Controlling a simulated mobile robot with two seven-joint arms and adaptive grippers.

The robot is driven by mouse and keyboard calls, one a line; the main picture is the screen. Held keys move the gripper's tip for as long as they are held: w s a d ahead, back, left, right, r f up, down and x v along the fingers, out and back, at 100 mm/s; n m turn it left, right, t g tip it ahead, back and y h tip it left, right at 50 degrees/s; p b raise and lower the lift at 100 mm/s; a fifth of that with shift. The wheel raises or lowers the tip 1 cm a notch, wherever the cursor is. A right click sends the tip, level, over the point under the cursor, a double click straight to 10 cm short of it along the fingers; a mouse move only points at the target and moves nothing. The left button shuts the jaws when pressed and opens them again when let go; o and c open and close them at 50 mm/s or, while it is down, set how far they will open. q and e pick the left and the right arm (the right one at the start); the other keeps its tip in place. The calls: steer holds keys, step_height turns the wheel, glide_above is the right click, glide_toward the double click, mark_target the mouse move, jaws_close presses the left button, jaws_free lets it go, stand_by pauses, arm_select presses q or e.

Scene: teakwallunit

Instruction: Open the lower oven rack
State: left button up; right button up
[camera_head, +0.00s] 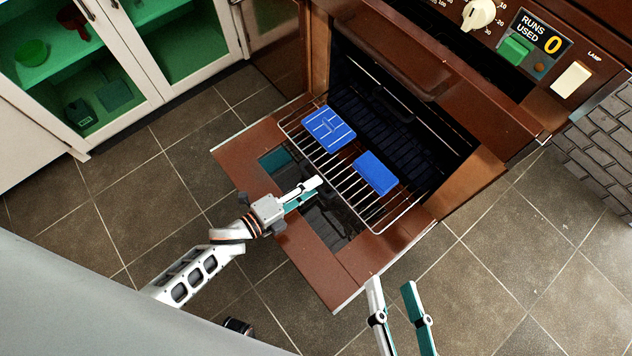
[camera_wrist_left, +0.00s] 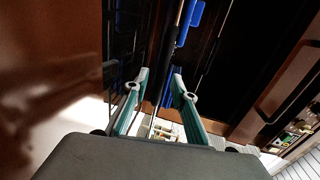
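The wire oven rack (camera_head: 392,211) extends out of the oven over the lowered brown oven door (camera_head: 322,273). Two blue blocks (camera_head: 327,129) (camera_head: 376,173) lie on it. My left gripper (camera_head: 318,183) is at the rack's front edge in the head view. In the left wrist view its fingers (camera_wrist_left: 158,78) are apart, with a dark bar running up between them; I cannot tell whether they touch it. My right gripper (camera_head: 391,284) is open and empty at the bottom, in front of the door's right corner. Whether a second rack sits lower is not clear.
The oven's control panel (camera_head: 541,45) with a knob and green button is above right. A white cabinet (camera_head: 120,50) with glass doors and green shelves stands at left. Tiled floor (camera_head: 500,270) is clear right of the oven door.

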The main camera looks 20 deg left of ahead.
arm_select(q)
steer(key=shift+x, duration=1)
steer(key=shift+c, duration=0.4)
jaws_close()
steer(key=shift+f+v, duration=0.2)
steer(key=shift+v, duration=0.8)
steer(key=shift+f+v, duration=0.2)
steer(key=shift+v, duration=0.75)
steer(key=shift+o, duration=0.4)
jaws_free()
steer(key=shift+s+a, duration=0.1)
steer(key=shift+s, duration=0.05)
steer(key=v, duration=1.1)
steer(key=shift+s+a+r, duration=0.1)
steer(key=shift+s+r, duration=0.05)
steer(key=shift+s, duration=0.15)
